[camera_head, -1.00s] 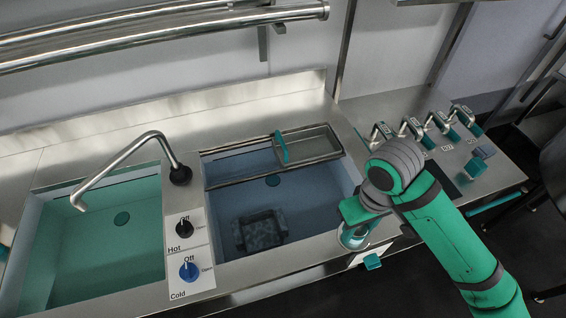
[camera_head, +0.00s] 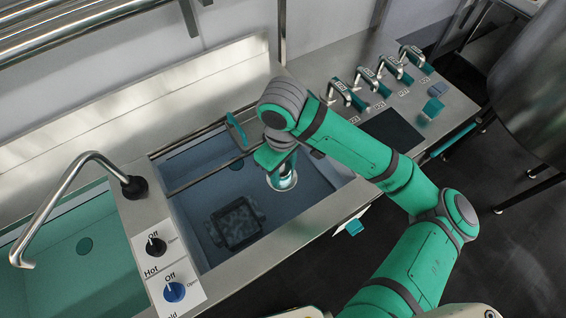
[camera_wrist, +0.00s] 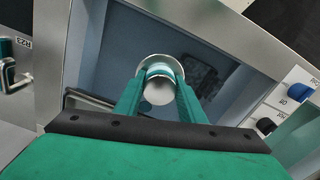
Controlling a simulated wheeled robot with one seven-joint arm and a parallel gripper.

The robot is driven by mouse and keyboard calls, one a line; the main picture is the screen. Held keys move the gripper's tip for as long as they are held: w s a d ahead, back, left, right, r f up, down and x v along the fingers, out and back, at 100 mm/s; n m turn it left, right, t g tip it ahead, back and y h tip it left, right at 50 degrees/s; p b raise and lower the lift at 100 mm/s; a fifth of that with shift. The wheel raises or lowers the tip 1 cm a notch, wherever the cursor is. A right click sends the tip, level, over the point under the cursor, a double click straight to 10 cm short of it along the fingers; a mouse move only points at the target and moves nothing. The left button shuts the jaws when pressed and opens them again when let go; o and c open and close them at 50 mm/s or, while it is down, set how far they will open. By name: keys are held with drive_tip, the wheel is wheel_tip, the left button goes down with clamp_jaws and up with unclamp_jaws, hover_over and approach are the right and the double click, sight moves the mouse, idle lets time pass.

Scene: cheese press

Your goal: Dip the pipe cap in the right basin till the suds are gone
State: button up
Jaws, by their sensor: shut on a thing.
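A dark, box-like object (camera_head: 235,225) lies in the right basin, left of the gripper.
A teal handle (camera_head: 237,130) stands at the basin's back edge, by a rail across the basin. The left basin (camera_head: 70,270) holds greenish water, with a bent faucet (camera_head: 62,190) beside it. Hot (camera_head: 156,248) and cold (camera_head: 174,291) knobs sit between the basins. Several levers stand right.

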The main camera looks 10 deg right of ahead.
drive_tip(key=shift+a+f, duration=0.15)
drive_tip(key=shift+f, duration=6.75)
drive_tip(key=shift+a+f, duration=0.1)
drive_tip(key=shift+f, duration=6.75)
wheel_tip(320, 180, up, 12)
drive_tip(key=shift+s, duration=0.1)
